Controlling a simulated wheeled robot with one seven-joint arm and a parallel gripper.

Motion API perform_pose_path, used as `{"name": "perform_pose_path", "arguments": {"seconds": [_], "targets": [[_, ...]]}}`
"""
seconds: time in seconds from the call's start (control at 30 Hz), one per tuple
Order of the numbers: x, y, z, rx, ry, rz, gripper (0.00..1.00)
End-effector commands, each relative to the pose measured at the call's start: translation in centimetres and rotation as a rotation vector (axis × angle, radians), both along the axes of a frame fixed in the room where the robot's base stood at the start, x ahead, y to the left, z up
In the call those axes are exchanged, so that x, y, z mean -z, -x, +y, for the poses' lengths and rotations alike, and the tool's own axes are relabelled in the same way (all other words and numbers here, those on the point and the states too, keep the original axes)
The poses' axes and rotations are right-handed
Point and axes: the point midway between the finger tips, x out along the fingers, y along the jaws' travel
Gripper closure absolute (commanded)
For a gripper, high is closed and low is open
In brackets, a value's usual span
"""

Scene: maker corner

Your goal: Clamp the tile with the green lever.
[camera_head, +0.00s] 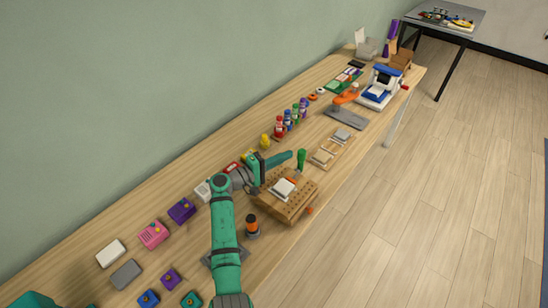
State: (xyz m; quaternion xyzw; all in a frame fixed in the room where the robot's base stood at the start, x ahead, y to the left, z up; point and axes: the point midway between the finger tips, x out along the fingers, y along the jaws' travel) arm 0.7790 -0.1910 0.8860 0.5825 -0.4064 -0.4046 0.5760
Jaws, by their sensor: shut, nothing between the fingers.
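A pale tile (284,187) lies on a perforated wooden block (290,208) near the middle of the workbench. A green lever (301,158) stands upright at the block's far side, its base partly hard to make out. My gripper (289,155) is shut and empty, just left of the green lever and above the block's far left part. A small gap seems to separate the fingertips from the lever, but I cannot tell if they touch. Small reddish parts show near the tile, too small to tell.
An orange-and-dark cylinder (252,226) stands left of the block. A wooden tray (331,150) with pale pieces lies right of it. Coloured bottles (279,127) stand behind. A blue-and-white machine (381,86) is farther right. Several small boxes, one pink (153,234), sit at left.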

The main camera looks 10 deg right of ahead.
Motion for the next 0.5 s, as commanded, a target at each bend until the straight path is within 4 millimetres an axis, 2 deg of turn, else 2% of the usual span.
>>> {"name": "perform_pose_path", "arguments": {"seconds": [0.2,0.5], "targets": [[0.05,0.45,-0.89,-0.001,0.000,0.001,1.00],[0.04,0.47,-0.92,0.000,0.000,0.001,1.00]]}}
